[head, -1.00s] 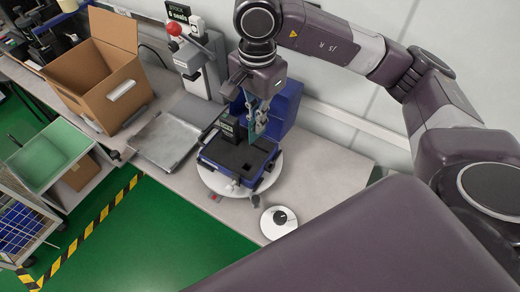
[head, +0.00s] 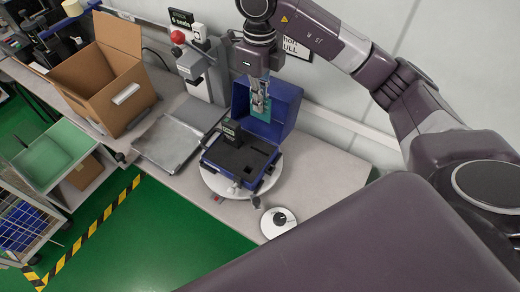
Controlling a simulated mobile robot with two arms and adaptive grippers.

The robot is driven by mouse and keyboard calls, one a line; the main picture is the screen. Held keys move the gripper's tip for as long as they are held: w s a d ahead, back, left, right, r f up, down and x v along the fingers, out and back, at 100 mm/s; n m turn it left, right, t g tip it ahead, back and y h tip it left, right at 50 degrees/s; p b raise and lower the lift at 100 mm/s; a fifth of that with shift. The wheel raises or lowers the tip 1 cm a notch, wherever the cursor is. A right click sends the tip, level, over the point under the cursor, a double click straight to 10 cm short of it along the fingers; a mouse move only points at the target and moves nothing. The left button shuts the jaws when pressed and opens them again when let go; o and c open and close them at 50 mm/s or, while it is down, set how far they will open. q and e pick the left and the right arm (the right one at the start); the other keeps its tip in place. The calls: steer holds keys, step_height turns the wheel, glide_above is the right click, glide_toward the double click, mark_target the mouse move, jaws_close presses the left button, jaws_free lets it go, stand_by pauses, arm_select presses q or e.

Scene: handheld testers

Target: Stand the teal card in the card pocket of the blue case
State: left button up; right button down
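The blue case (head: 208,162) stands open on a round white plate on the bench. Its lid (head: 286,103) is raised at the back, and its dark insert (head: 238,157) faces up. A small black block with a label (head: 230,132) stands at the insert's left back. My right gripper (head: 260,106) hangs down in front of the lid, above the back of the insert. It is shut on the teal card (head: 266,88), which is upright and partly hidden by the fingers. I cannot make out the card pocket. My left gripper is out of view.
A grey tray (head: 168,143) and an open cardboard box (head: 108,75) lie to the left. A grey stand with a red knob (head: 178,37) is behind. A white dial (head: 278,222) is at the bench's front edge. The bench right of the case is clear (head: 325,165).

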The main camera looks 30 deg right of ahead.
steer(key=p, duration=0.2)
glide_above(260, 146)
steer(key=s, duration=0.2)
step_height(260, 146, down, 14)
steer(key=f, duration=0.2)
steer(key=a+f+p, duration=0.1)
steer(key=f, duration=0.1)
steer(key=shift+w, duration=0.15)
steer(key=shift+f, duration=0.15)
steer(key=shift+f, duration=0.2)
steer(key=c, duration=2.4)
jaws_free()
steer(key=shift+r, duration=0.2)
